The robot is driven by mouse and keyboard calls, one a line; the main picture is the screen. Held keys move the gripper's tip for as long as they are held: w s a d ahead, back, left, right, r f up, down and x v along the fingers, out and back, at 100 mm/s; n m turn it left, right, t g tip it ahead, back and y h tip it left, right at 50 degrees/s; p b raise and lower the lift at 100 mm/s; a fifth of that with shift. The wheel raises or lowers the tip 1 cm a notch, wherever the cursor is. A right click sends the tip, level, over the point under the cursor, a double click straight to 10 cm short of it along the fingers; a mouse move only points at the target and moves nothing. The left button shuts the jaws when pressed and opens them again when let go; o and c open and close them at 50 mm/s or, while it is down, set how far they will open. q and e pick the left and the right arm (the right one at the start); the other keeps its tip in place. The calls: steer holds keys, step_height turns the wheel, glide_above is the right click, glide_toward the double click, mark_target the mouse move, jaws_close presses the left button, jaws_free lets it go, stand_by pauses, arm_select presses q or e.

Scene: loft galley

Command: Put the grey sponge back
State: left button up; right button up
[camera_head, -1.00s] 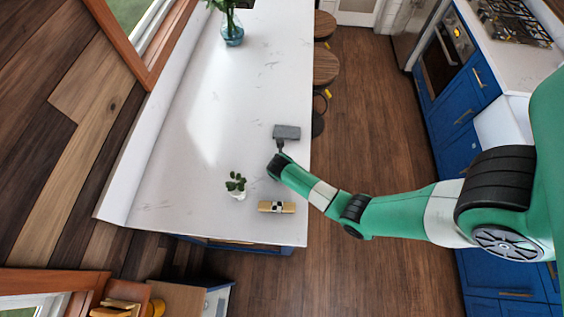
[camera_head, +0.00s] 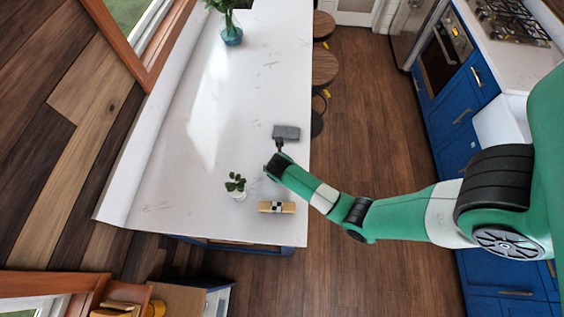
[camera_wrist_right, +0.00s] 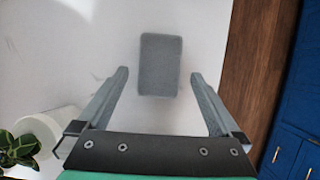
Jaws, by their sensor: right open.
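The grey sponge (camera_head: 286,132) lies flat on the white counter near its right edge. It also shows as a grey rounded block (camera_wrist_right: 161,64) in the right wrist view. My right gripper (camera_head: 280,146) is at the sponge's near side, above the counter. In the right wrist view my right gripper (camera_wrist_right: 159,76) is open and empty, with the near end of the sponge between and just beyond its fingertips. I cannot tell whether they touch the counter. My left gripper is not in view.
A small potted plant (camera_head: 236,185) and a tan block with a dark-and-white checked middle (camera_head: 276,207) stand on the near counter (camera_head: 180,190). A blue vase (camera_head: 232,36) is at the far end. The middle counter is clear. Stools (camera_head: 325,68) line the right side.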

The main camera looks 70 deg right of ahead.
steer(key=v, duration=0.8)
steer(key=shift+s+p, duration=0.3)
steer(key=shift+p, duration=0.05)
